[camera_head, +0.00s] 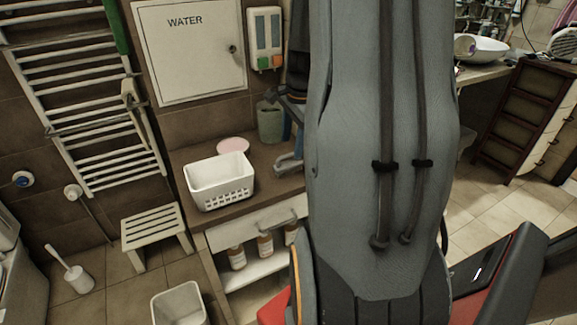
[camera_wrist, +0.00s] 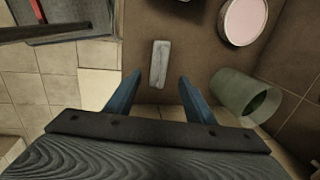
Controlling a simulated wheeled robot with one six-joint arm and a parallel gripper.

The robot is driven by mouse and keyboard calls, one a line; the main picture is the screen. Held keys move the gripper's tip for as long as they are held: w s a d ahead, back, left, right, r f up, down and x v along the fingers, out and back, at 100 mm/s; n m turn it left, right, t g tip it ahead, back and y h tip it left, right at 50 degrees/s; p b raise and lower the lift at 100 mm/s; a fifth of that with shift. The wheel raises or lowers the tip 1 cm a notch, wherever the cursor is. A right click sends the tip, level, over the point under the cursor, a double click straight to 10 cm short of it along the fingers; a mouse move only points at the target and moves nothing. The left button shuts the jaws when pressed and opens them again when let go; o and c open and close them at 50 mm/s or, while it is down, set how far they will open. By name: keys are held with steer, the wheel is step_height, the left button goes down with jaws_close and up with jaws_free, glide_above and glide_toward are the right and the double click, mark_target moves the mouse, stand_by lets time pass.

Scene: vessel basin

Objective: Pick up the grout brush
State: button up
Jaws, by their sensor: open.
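In the wrist view, a pale grey, narrow, oblong thing, which looks like the grout brush (camera_wrist: 159,62), lies on the brown countertop (camera_wrist: 192,58). My gripper (camera_wrist: 159,77) is open and empty, with its two blue fingers apart. The brush lies ahead of the gap between the fingertips, with its near end about level with them. It does not appear to touch either finger.
A greenish cup (camera_wrist: 232,91) stands close to the right finger. A pink round dish (camera_wrist: 242,20) lies beyond it. A white basket (camera_head: 220,184) sits at the counter's left end. Bottles (camera_head: 265,247) stand on the shelf below. A white stool (camera_head: 152,224) is on the floor.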

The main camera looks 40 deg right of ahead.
mark_target(289, 163)
steer(key=shift+w+f+p, duration=0.2)
steer(key=shift+f+p, duration=0.1)
steer(key=shift+f, duration=0.8)
steer(key=shift+w+f+p, duration=0.15)
steer(key=shift+f+p, duration=0.2)
steer(key=shift+f, duration=0.75)
steer(key=shift+w+f+p, duration=0.2)
steer(key=shift+f+p, duration=0.1)
steer(key=shift+f, duration=0.8)
steer(key=c, duration=1.2)
